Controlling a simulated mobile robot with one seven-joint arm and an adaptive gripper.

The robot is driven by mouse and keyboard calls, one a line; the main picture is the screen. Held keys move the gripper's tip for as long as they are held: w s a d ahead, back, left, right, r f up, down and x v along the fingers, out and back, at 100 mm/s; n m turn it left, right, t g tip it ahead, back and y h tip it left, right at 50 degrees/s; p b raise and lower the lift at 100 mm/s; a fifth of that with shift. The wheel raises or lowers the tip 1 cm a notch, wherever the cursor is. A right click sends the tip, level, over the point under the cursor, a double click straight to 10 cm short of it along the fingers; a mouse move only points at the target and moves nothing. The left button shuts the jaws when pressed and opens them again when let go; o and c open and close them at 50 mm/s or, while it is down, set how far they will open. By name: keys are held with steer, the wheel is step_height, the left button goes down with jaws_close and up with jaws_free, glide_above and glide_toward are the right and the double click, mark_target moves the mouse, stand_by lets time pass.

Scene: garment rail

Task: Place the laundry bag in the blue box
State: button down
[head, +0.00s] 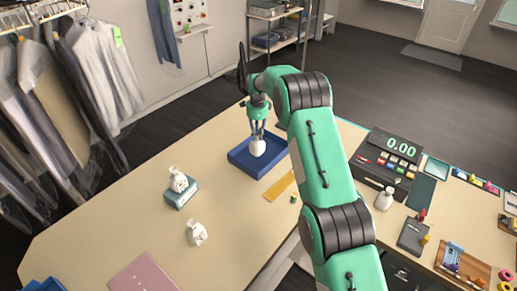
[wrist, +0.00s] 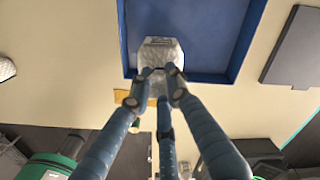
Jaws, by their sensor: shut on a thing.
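A blue box (head: 240,158), open at the top, stands on the beige table. My gripper (head: 257,137) points down over it and is shut on a white laundry bag (head: 257,148). In the head view the bag lies within the box's outline. In the wrist view the fingers (wrist: 160,75) close on the bag (wrist: 160,50), which overlaps the near rim of the blue box (wrist: 225,78). I cannot tell whether the bag touches the box floor. Two similar white bags are elsewhere: one (head: 178,180) on a teal-sided block, one (head: 196,233) on the table.
A pink folder (head: 145,276) lies at the front. Garments (head: 100,70) hang at the left.

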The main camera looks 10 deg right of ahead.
mark_target(257, 142)
steer(key=shift+f+p, duration=0.4)
steer(key=shift+f, duration=2.05)
steer(key=shift+f+p, duration=0.35)
steer(key=shift+f, duration=1.7)
steer(key=c, duration=1.6)
jaws_free()
steer(key=shift+c, duration=0.2)
steer(key=shift+r, duration=0.2)
steer(key=shift+r+b, duration=1.1)
steer(key=shift+r, duration=4.85)
